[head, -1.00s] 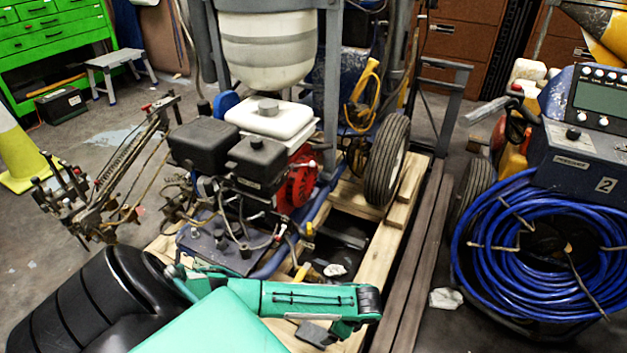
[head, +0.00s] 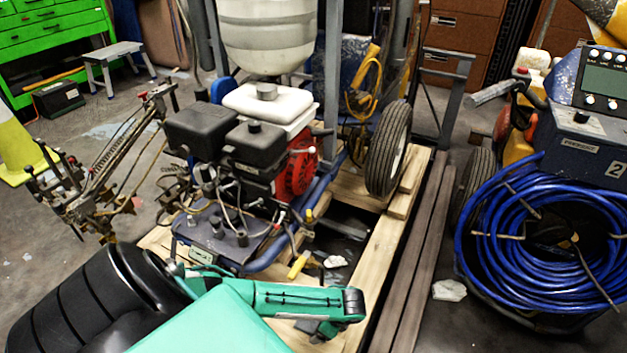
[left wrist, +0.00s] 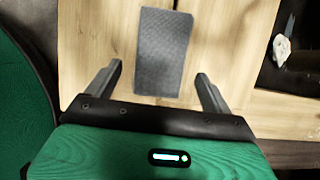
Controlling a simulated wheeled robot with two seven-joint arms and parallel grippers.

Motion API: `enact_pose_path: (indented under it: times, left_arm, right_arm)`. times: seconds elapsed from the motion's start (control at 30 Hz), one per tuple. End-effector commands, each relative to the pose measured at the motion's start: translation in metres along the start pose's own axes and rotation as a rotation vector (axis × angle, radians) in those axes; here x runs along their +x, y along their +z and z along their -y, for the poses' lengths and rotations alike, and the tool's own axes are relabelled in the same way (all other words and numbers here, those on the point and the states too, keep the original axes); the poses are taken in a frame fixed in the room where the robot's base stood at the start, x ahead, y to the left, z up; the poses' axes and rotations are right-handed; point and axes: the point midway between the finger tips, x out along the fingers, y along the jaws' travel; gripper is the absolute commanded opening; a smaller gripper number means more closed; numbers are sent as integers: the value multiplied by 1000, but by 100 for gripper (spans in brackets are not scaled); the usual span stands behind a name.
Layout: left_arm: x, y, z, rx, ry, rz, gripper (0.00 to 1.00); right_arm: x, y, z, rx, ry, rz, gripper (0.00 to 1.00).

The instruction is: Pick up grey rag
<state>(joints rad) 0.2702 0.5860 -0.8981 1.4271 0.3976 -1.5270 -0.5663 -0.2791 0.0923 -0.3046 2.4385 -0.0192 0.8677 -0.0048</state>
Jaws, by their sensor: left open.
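The grey rag (left wrist: 164,48) is a flat dark-grey rectangle with a fine weave. It lies on the light wooden boards, in the upper middle of the left wrist view. My left gripper (left wrist: 159,69) is open, with one finger on either side of the rag's near end. Bare wood shows between the rag and each finger, so the fingers do not touch its sides. I cannot tell how high they are above it. In the head view my green left arm (head: 290,298) reaches over the pallet and largely hides the place of the rag. My right gripper is not in view.
The wooden pallet (head: 374,262) carries the striper with its engine (head: 255,150) and wheel (head: 388,150). Crumpled white scraps lie nearby, one on the floor (head: 449,290). A blue hose coil (head: 480,245) stands at the right. Dark rails (head: 422,250) run beside the pallet.

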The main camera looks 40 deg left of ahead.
Motion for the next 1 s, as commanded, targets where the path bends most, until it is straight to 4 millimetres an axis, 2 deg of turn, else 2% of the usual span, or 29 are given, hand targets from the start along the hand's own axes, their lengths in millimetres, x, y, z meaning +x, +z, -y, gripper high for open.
enact_pose_path:
  times: [0.03, 0.1, 0.37, 0.6, 1.0]
  left_arm:
    - [9, 0, 0, 0, 1, 2, 85]
    - [12, 0, 0, 0, 0, 1, 85]
    - [12, 1, 0, 0, 0, 1, 83]
    - [12, 1, 0, 0, 0, 1, 37]
    - [5, 4, 0, -1, -1, 0, 36]
  right_arm:
    - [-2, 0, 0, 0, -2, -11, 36]
    - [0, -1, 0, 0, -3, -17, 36]
    - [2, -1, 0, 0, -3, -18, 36]
    - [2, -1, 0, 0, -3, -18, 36]
    - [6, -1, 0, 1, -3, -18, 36]
